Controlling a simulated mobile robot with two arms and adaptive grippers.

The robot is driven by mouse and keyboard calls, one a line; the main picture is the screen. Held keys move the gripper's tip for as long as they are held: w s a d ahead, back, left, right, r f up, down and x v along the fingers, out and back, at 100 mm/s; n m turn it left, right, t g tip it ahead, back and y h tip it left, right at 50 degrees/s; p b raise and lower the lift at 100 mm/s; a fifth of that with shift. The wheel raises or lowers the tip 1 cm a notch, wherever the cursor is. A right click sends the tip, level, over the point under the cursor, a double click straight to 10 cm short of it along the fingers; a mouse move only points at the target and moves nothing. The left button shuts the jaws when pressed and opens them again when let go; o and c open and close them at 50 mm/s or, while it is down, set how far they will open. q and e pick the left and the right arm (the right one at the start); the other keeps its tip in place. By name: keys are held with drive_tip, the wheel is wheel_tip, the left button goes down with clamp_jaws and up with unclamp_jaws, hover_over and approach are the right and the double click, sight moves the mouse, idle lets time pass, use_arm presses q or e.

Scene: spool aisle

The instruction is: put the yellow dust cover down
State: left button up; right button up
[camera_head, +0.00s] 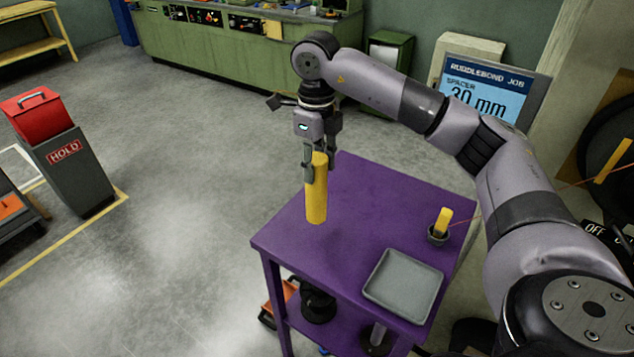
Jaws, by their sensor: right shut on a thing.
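The yellow dust cover (316,204) is a tall, upright cylinder in the head view. My right gripper (317,168) points down and is shut on its upper part. The cover is over the left part of the purple table (350,185). I cannot tell for sure whether its lower end touches the tabletop. My left gripper is not in view.
A grey tray (403,286) lies at the table's front right. A small dark cup (437,236) with a yellow piece (443,220) stands near the right edge. A screen (487,88) reads "SPACER 30 mm". The table's middle is clear.

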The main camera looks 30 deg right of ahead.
sight(316, 190)
drive_tip(key=shift+d+f, duration=0.15)
drive_tip(key=shift+f, duration=0.6)
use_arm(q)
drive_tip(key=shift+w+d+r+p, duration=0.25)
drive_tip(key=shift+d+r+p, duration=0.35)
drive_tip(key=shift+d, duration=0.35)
use_arm(e)
wheel_tip(316, 190, down, 4)
drive_tip(key=shift+f, duration=0.1)
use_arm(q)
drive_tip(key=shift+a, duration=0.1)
use_arm(e)
drive_tip(key=o, duration=1.3)
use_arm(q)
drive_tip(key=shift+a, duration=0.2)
